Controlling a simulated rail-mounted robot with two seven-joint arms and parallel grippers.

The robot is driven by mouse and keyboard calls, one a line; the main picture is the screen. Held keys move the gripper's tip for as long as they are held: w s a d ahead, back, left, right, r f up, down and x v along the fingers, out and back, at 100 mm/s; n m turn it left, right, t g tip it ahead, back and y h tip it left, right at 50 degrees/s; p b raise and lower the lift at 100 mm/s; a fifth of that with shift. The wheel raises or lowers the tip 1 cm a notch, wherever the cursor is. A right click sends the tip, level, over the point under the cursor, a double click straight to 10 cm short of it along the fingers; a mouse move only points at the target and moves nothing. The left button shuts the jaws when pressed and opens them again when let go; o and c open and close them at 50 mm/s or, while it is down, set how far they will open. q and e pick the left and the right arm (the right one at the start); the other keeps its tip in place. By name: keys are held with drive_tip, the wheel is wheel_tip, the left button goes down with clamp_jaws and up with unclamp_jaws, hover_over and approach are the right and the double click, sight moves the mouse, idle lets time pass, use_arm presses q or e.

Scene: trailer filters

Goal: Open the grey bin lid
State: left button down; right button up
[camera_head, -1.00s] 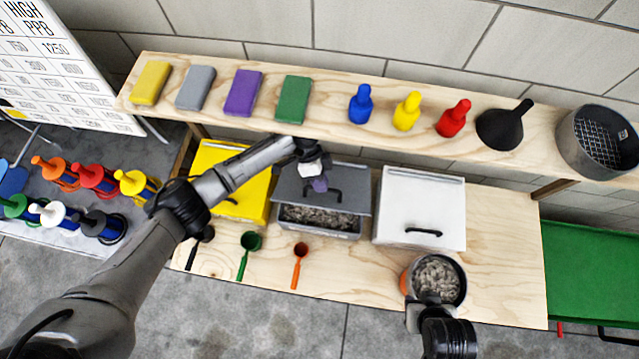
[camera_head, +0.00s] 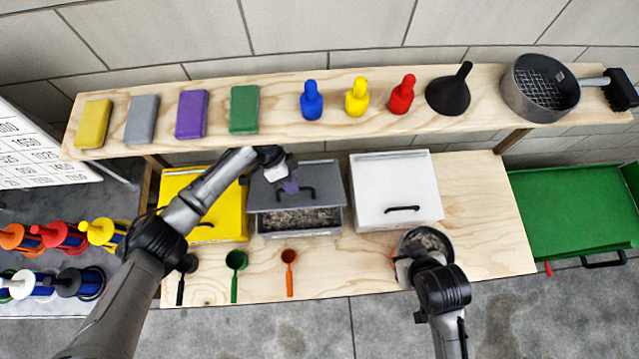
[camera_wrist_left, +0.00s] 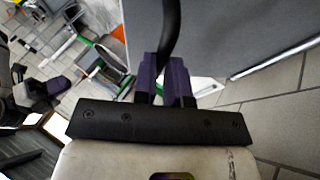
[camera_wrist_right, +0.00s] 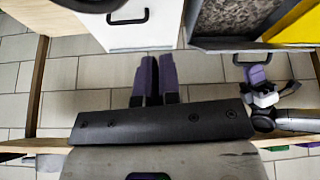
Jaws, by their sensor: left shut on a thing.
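The grey bin (camera_head: 300,234) stands on the wooden table between the yellow and white bins. Its grey lid (camera_head: 325,180) is tilted up part way, and grey pellets (camera_head: 300,219) show below its front edge. My left gripper (camera_head: 288,184) is at the lid's black handle (camera_head: 310,195). In the left wrist view my left gripper (camera_wrist_left: 166,75) has its purple fingers closed around the dark handle bar (camera_wrist_left: 170,25), beside the grey lid panel (camera_wrist_left: 220,35). My right gripper (camera_wrist_right: 152,80) has its fingers together with nothing visible between them, in front of the white bin (camera_wrist_right: 140,30).
A pot of pellets (camera_head: 440,240) sits at the table's front right, partly hidden by my right arm. Black, green (camera_head: 235,262) and orange (camera_head: 289,260) scoops lie in front of the bins. A shelf (camera_head: 275,120) with blocks and bottles runs above and behind.

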use_arm(q)
drive_tip(key=shift+w+a+f, duration=0.15)
use_arm(e)
drive_tip(key=shift+n+y, duration=0.3)
drive_tip(key=shift+n, duration=0.1)
drive_tip(key=a, duration=0.1)
drive_tip(key=w+a, duration=0.2)
drive_tip(key=shift+a+f, duration=0.25)
drive_tip(key=shift+f, duration=0.05)
clamp_jaws()
drive_tip(key=n+t, duration=1.5)
drive_tip(key=n, duration=1.8)
approach(323, 204)
drive_tip(key=w+f, duration=0.3)
drive_tip(key=w, duration=0.1)
drive_tip(key=shift+w+a+r+n, duration=0.15)
drive_tip(key=shift+w+r, duration=0.35)
drive_tip(key=shift+r, duration=0.25)
drive_tip(key=shift+w+r+n, duration=0.15)
drive_tip(key=shift+w+r, duration=0.35)
drive_tip(key=shift+r, duration=0.25)
